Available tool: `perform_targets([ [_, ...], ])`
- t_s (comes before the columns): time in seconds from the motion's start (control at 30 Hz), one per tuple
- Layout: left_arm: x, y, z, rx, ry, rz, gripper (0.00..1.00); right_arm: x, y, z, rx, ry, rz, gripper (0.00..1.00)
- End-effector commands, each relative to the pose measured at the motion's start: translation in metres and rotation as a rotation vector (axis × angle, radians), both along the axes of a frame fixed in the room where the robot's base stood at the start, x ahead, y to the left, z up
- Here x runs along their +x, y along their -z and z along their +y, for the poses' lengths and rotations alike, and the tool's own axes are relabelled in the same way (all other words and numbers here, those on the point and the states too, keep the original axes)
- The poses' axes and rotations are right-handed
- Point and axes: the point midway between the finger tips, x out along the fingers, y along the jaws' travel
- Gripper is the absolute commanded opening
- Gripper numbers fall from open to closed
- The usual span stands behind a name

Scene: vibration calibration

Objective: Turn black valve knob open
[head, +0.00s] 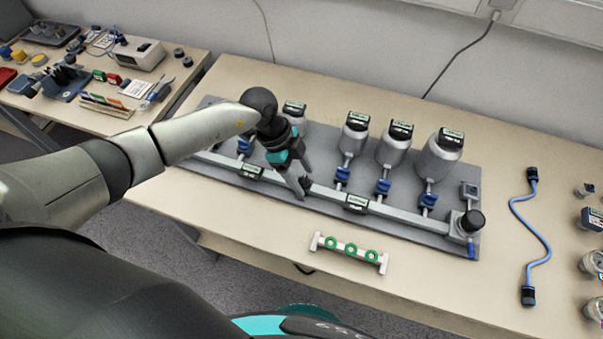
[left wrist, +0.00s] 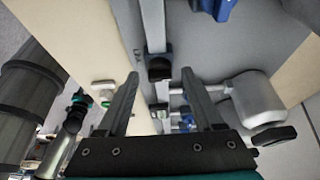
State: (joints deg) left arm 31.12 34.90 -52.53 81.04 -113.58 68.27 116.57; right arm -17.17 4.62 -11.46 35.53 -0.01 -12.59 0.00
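The black valve knob (head: 471,221) sits at the right end of a grey pipe manifold (head: 325,192), which is mounted on a grey base plate (head: 462,184). My left gripper (head: 303,186) points down over the middle-left of the manifold, well to the left of the knob and apart from it. In the left wrist view my left gripper (left wrist: 158,82) has its two fingers spread with nothing held between them. A black block on the pipe (left wrist: 159,68) shows beyond the fingertips. I cannot make out the black knob in that view. My right gripper is not in view.
Several metal canisters (head: 394,148) with blue valves (head: 383,187) stand along the manifold's back. A white bar with green rings (head: 349,250) lies in front. A blue hose (head: 532,235) lies to the right, with small jars (head: 594,262) beyond. Bare tabletop surrounds the bar.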

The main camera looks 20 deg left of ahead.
Motion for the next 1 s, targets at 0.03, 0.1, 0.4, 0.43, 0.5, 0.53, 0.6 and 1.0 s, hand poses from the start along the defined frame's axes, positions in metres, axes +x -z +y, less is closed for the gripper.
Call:
perform_targets([
  [0.03,-0.0001,0.0000,0.0000,0.000,0.000,0.000,0.63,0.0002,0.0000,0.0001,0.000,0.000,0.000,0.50],
  [0.1,-0.0001,-0.0001,0.0000,0.000,0.000,0.000,0.55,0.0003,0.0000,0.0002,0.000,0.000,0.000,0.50],
  [0.4,-0.0002,-0.0002,0.0002,0.000,0.000,0.001,0.21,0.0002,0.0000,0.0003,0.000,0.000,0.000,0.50],
  [0.43,-0.0001,-0.0002,0.0003,0.000,-0.001,0.001,0.18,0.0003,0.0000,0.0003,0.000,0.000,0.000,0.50],
  [0.5,-0.0001,-0.0002,0.0003,0.000,-0.001,0.001,0.10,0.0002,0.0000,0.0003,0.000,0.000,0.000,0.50],
  [0.53,-0.0002,-0.0002,0.0003,0.000,-0.001,0.001,0.06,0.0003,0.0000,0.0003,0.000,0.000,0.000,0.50],
  [0.6,-0.0002,-0.0003,0.0003,0.000,-0.001,0.001,0.00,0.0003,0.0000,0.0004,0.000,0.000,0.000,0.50],
  [1.0,0.0002,-0.0003,0.0005,0.001,0.026,0.001,0.00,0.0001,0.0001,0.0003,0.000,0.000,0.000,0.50],
])
